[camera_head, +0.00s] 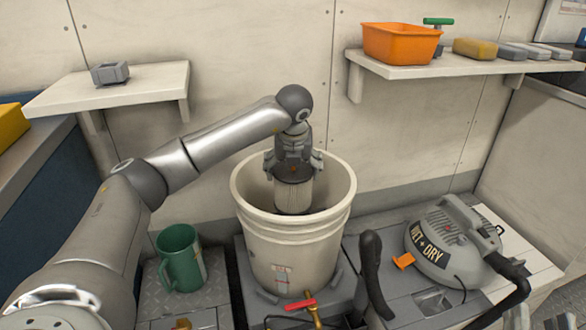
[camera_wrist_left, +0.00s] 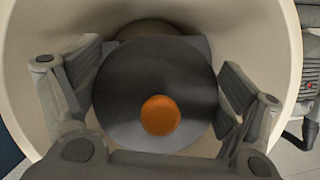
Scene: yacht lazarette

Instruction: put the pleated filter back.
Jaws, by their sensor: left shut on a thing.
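The pleated filter (camera_head: 293,196) is a pale ribbed cylinder with a dark top cap. It hangs upright inside the mouth of the white bucket (camera_head: 290,240). My left gripper (camera_head: 294,168) reaches down from above and is shut on the filter near its cap. In the left wrist view the filter's dark round cap (camera_wrist_left: 110,113) with an orange centre lies between the two fingers (camera_wrist_left: 155,95), and the bucket's wall (camera_wrist_left: 285,40) surrounds it. The filter's lower end is hidden by the bucket's rim.
A wet/dry vacuum head (camera_head: 440,245) with a black hose lies right of the bucket. A green mug (camera_head: 181,258) stands to the left. A red-handled valve (camera_head: 300,304) is in front. Wall shelves hold a grey block (camera_head: 110,73) and an orange bin (camera_head: 400,44).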

